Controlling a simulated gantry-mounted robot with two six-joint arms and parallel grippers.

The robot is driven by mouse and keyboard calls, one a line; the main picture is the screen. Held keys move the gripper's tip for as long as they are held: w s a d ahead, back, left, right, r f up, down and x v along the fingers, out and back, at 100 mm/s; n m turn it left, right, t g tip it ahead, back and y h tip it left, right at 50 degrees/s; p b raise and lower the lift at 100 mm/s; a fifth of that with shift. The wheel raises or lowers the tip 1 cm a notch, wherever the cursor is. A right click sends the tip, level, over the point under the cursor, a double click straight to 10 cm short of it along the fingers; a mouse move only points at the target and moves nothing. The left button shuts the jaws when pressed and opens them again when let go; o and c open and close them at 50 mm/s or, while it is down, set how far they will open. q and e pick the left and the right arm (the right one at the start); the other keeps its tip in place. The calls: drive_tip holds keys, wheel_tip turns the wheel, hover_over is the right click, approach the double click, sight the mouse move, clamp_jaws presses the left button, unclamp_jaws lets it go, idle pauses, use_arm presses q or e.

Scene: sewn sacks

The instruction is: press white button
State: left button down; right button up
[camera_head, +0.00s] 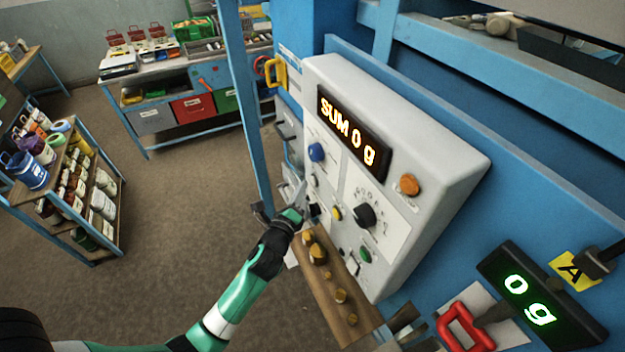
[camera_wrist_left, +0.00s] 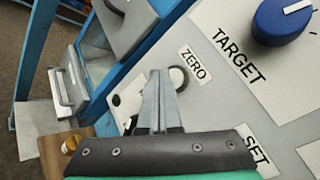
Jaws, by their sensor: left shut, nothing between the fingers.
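The white button (camera_head: 314,181) is a small round cap on the grey control panel, under the blue knob. In the left wrist view the white button (camera_wrist_left: 178,77) sits beside the ZERO label, partly hidden by the fingers. My left gripper (camera_head: 300,192) is shut and empty, just left of the button, close to the panel face. In the left wrist view its fingertips (camera_wrist_left: 158,76) show right beside the button; I cannot tell whether they touch it. My right gripper is not in view.
The panel also carries a blue TARGET knob (camera_head: 317,152), a black dial (camera_head: 364,215), yellow (camera_head: 336,213), green (camera_head: 364,255) and orange (camera_head: 409,185) buttons. The display (camera_head: 349,133) reads "SUM 0 g". A wooden block with brass weights (camera_head: 318,254) lies below. A blue post (camera_head: 249,120) stands left.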

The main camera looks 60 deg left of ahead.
use_arm(q)
drive_tip(key=s+p, duration=0.3)
drive_tip(key=s, duration=0.2)
drive_tip(key=shift+a, duration=0.2)
idle(0.9)
